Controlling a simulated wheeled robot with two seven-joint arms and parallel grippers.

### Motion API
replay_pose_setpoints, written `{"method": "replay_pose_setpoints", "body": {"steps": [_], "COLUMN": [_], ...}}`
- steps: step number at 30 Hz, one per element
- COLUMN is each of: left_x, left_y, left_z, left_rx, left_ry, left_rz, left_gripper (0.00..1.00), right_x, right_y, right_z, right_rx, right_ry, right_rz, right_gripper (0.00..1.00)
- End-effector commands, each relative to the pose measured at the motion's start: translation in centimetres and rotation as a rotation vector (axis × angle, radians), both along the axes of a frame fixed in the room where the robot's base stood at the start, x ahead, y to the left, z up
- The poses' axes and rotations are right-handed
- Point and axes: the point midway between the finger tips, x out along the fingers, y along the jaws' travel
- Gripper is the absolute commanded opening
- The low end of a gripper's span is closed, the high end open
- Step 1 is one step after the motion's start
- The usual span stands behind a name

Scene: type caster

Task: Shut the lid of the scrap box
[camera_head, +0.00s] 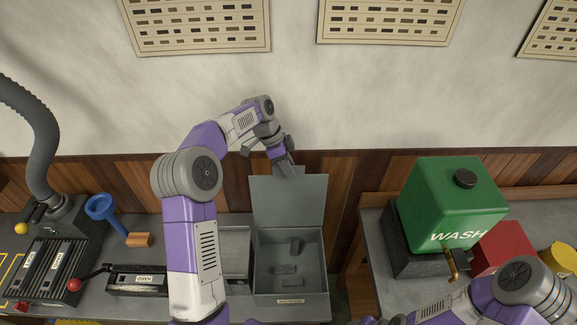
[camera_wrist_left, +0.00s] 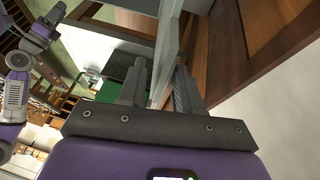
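The scrap box (camera_head: 262,285) is a grey-green open-topped box with a small label on its front, and dark scraps lie inside. Its lid (camera_head: 290,203) stands open, upright at the back of the box. My left gripper (camera_head: 286,167) is at the lid's top edge. In the left wrist view the fingers (camera_wrist_left: 160,90) are apart, with the lid's grey plate (camera_wrist_left: 163,50) running between them; a gap shows, and firm contact cannot be made out. My right arm is at the lower right of the head view, its gripper (camera_head: 380,320) mostly cut off by the bottom edge.
A grey tray (camera_head: 236,252) stands left of the box. A green WASH tank (camera_head: 450,205) stands on the right bench. The wall is close behind the lid.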

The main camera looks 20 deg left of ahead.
Motion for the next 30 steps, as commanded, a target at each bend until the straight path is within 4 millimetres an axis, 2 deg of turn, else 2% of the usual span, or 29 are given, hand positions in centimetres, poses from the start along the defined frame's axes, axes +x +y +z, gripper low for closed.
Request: {"method": "replay_pose_setpoints", "body": {"steps": [6, 13, 25, 30], "left_x": [0.0, 0.0, 0.0, -0.3], "left_y": [0.0, 0.0, 0.0, -0.6], "left_z": [-0.1, 0.0, 0.0, -0.1], "left_rx": [0.000, 0.000, 0.001, 0.011], "left_ry": [0.000, 0.000, -0.003, -0.022], "left_rz": [0.000, 0.000, -0.001, -0.007], "left_gripper": [0.34, 0.00, 0.00, 0.00], "right_x": [0.0, 0.0, 0.0, 0.0], "right_y": [0.0, 0.0, 0.0, 0.0], "right_z": [0.0, 0.0, -0.1, -1.1], "right_rx": [0.000, 0.000, 0.000, 0.000], "right_ry": [0.000, 0.000, 0.000, 0.000], "right_rz": [0.000, 0.000, 0.000, 0.000], "right_gripper": [0.54, 0.54, 0.54, 0.54]}}
